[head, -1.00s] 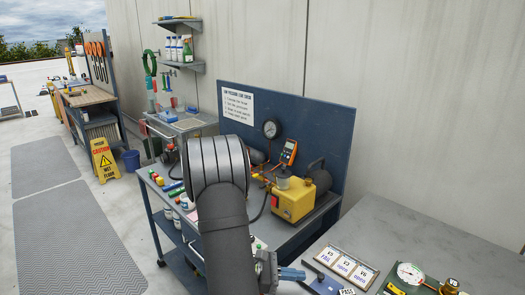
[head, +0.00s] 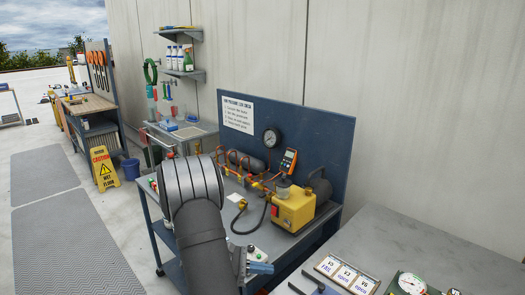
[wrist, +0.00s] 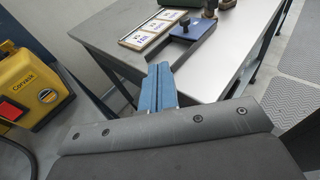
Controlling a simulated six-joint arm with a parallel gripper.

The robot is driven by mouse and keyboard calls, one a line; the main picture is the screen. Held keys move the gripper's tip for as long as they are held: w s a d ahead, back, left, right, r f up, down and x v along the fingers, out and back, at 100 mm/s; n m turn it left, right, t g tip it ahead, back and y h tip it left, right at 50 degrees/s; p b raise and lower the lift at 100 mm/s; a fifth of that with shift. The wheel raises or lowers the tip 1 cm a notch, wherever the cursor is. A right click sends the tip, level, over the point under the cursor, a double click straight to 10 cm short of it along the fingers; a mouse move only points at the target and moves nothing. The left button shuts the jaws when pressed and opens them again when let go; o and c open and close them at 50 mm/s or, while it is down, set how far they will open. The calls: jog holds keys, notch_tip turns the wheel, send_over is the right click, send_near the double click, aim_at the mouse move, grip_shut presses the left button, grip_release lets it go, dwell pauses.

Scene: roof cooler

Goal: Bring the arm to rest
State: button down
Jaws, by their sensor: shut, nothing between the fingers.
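My gripper (head: 261,267) is at the bottom of the head view, with its blue fingers shut and nothing between them. In the wrist view its blue fingers (wrist: 161,84) lie side by side and point toward the grey table (wrist: 104,28). My arm crosses the left part of the blue workbench in the head view and hides some of what is there. My gripper appears to be in front of the gap between the workbench and the grey table, apart from the things around it.
A yellow pump (head: 294,208) stands on the workbench, below a gauge (head: 271,138) and a multimeter (head: 289,161). A card holder (head: 346,274) and a dial gauge (head: 411,284) lie on the grey table at right. A yellow caution sign (head: 104,168) stands left on the floor. Open floor mats lie at left.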

jog(key=a+r, duration=0.1)
jog(key=a, duration=0.6)
jog(key=d+r+m+g+y, duration=0.4)
jog(key=d+r+y, duration=0.1)
jog(key=d, duration=0.3)
jog(key=shift+s+d+g+y, duration=0.3)
jog(key=shift+s+y, duration=0.1)
jog(key=shift+y, duration=0.1)
